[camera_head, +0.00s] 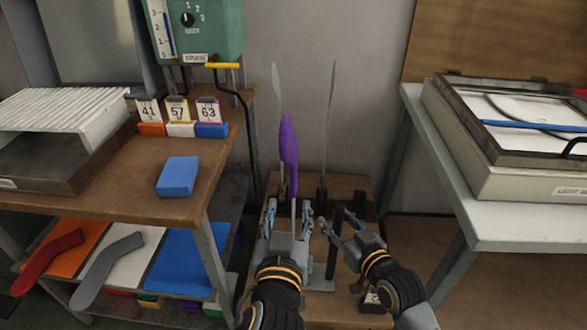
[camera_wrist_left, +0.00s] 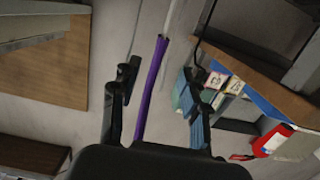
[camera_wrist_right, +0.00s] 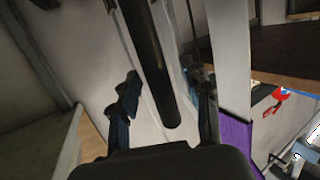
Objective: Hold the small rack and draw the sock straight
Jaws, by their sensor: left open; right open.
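The purple sock (camera_head: 289,150) hangs on an upright thin board above a low wooden stand, its narrow top end up. My left gripper (camera_head: 288,211) is open just below it, fingers on either side of the pale board. In the left wrist view the sock (camera_wrist_left: 152,85) shows as a narrow strip between the open fingers. My right gripper (camera_head: 336,218) is open beside a dark post (camera_head: 332,245) on a grey metal base (camera_head: 320,279), perhaps the small rack. In the right wrist view the post (camera_wrist_right: 150,60) passes between the fingers; the sock (camera_wrist_right: 238,135) is at the right.
Another thin upright board (camera_head: 329,120) stands behind the post. A wooden table (camera_head: 130,195) on the left holds a blue block (camera_head: 178,176) and numbered cards (camera_head: 177,110). A pale table (camera_head: 520,222) on the right holds a framed box (camera_head: 510,165).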

